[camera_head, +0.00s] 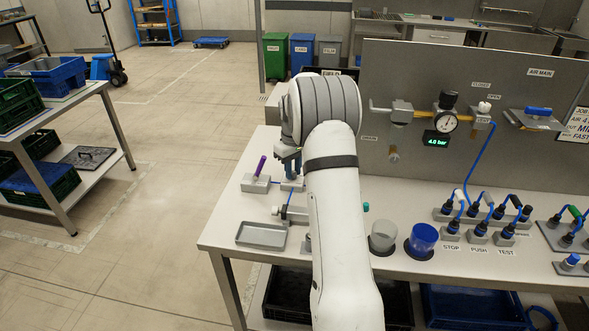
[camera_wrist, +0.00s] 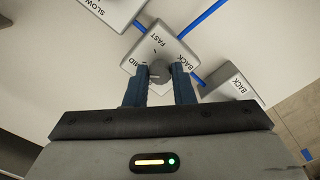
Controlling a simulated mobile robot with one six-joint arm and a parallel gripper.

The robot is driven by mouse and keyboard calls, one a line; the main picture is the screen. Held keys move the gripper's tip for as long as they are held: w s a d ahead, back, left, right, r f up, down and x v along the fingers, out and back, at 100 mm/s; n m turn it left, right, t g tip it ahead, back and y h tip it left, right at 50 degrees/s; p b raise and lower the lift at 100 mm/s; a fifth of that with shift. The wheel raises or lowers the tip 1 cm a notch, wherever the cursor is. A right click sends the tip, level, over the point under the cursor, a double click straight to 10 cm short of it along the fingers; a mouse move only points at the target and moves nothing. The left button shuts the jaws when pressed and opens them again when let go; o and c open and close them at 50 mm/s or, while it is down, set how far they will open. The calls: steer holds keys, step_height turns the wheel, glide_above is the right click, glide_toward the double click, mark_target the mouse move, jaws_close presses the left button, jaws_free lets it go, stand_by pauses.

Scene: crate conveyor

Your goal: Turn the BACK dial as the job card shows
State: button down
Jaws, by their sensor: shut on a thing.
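The BACK dial (camera_wrist: 158,72) is a dark round knob on a grey block (camera_wrist: 160,45) in the wrist view. The block's face reads MID, FAST and BACK. My gripper (camera_wrist: 160,80) is shut on the knob, one blue finger on each side. The fingers hide part of the knob and the lower face, so its exact setting is hard to read. In the head view, my gripper (camera_head: 291,168) is at the bench's left end, partly behind my arm.
A grey block with a BACK label (camera_wrist: 233,90) lies close on the right, and a block marked SLOW (camera_wrist: 112,8) at upper left. A purple-handled lever (camera_head: 261,166), a grey tray (camera_head: 262,235) and two cups (camera_head: 383,238) stand on the bench. Blue tubes run between blocks.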

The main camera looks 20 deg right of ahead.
steer(key=m, duration=0.7)
steer(key=shift+s+f, duration=0.1)
steer(key=m, duration=0.6)
steer(key=shift+m, duration=0.4)
steer(key=c, duration=1.2)
jaws_free()
steer(key=shift+c, duration=0.2)
step_height(320, 180, up, 8)
steer(key=shift+f, duration=0.1)
